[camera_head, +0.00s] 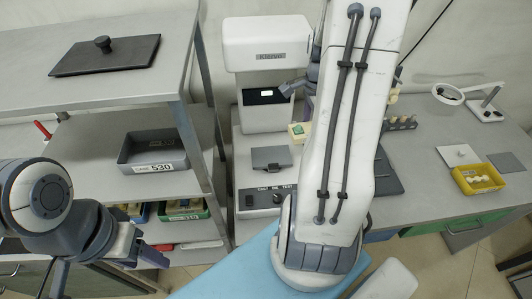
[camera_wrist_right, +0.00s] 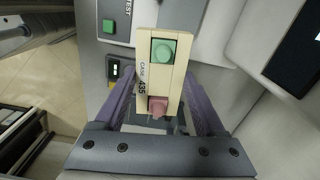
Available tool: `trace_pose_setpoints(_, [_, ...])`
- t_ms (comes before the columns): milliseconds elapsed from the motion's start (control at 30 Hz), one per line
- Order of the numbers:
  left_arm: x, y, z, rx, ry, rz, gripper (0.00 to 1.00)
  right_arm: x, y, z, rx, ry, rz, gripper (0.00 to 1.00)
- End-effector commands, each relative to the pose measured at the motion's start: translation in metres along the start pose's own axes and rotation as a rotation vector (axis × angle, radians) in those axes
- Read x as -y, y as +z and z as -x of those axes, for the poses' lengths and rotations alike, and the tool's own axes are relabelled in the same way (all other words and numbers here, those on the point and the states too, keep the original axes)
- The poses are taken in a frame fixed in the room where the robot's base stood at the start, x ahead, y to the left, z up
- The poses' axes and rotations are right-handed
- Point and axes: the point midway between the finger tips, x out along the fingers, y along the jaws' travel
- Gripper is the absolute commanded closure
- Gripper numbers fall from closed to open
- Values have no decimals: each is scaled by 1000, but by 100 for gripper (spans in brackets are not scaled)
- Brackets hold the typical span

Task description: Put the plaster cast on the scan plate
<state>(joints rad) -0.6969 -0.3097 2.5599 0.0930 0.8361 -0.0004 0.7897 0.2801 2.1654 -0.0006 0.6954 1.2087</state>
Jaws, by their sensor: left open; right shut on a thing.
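In the head view the cast (camera_head: 297,130) shows beside my right arm, above and right of a grey square plate (camera_head: 271,159), probably the scan plate. This plate is on the base of the white machine and looks empty. My right arm hides most of the right gripper. My left gripper (camera_head: 146,255) is open and empty at the lower left.
The right bench holds a yellow tray (camera_head: 480,184) with pale pieces and a magnifier lamp (camera_head: 449,94).

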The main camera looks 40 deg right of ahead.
Motion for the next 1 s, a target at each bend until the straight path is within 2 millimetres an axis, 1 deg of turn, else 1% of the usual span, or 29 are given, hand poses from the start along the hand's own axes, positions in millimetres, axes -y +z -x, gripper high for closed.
trace_pose_setpoints(33, [0, 0, -4, 0, 0, 0, 42, -3, -8, 0, -1, -2, -49, 95])
trace_pose_setpoints(100, [0, 0, -5, 0, 0, 0, 42, -6, -14, 1, -1, -2, -96, 95])
trace_pose_setpoints(200, [0, 0, -4, 0, 0, 0, 42, -6, -11, -2, 1, 2, -122, 95])
trace_pose_setpoints(267, [0, 0, -2, 0, 0, 0, 42, -4, -3, -7, 1, 3, -123, 95])
trace_pose_setpoints(600, [-1, -1, 11, 0, 0, 0, 42, 20, 64, -50, 1, 5, -121, 95])
trace_pose_setpoints(700, [-1, -1, 14, 0, 0, 0, 42, 25, 79, -60, 0, 3, -122, 95])
trace_pose_setpoints(867, [-1, -1, 15, 0, 0, 0, 42, 29, 89, -68, 0, 2, -124, 95])
trace_pose_setpoints(933, [-1, -1, 16, 0, 0, 0, 42, 29, 90, -74, 0, 3, -125, 95])
trace_pose_setpoints(1000, [-1, -1, 19, 0, 0, 0, 42, 28, 90, -85, 0, 6, -125, 95])
